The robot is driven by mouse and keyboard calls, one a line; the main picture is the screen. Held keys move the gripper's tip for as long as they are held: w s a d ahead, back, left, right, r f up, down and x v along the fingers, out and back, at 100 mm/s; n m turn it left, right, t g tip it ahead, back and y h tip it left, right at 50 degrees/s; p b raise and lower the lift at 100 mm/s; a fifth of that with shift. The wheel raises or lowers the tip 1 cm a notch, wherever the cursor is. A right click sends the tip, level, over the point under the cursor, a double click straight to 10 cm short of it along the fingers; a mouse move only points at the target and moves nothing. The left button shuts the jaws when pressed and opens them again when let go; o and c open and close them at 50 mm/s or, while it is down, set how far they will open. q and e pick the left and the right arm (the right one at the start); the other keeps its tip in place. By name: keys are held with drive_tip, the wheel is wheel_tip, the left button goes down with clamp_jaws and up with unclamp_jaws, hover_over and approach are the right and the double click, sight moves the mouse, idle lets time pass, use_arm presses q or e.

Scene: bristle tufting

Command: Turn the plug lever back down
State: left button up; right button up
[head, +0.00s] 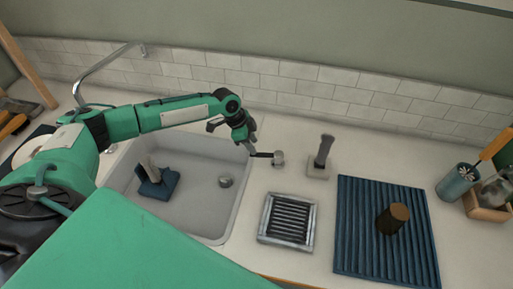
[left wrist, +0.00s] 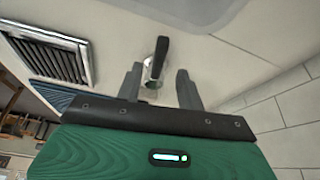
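The plug lever (head: 279,159) is a small silver knob on the counter, right of the sink, with a black handle (head: 261,154) pointing left toward the sink. In the left wrist view the black handle (left wrist: 161,50) and silver base show beyond and between my fingertips. My left gripper (head: 251,139) is just above and behind the handle's end in the head view. Its two fingers (left wrist: 160,86) are apart with nothing gripped; whether either touches the lever I cannot tell. My right gripper is not in view.
The sink (head: 198,212) holds a blue block-like item (head: 157,187) and a round drain plug (head: 225,182). A holder with an upright grey handle (head: 324,150) stands right of the lever. A slotted tray (head: 264,224) and ribbed blue mat (head: 353,235) lie nearer. The tiled wall is behind.

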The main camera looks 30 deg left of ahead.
sight(259, 153)
use_arm(q)
drive_tip(key=shift+p+x, duration=0.3)
drive_tip(key=shift+x, duration=1.95)
drive_tip(key=shift+s, duration=0.1)
drive_tip(key=shift+c, duration=0.2)
clamp_jaws()
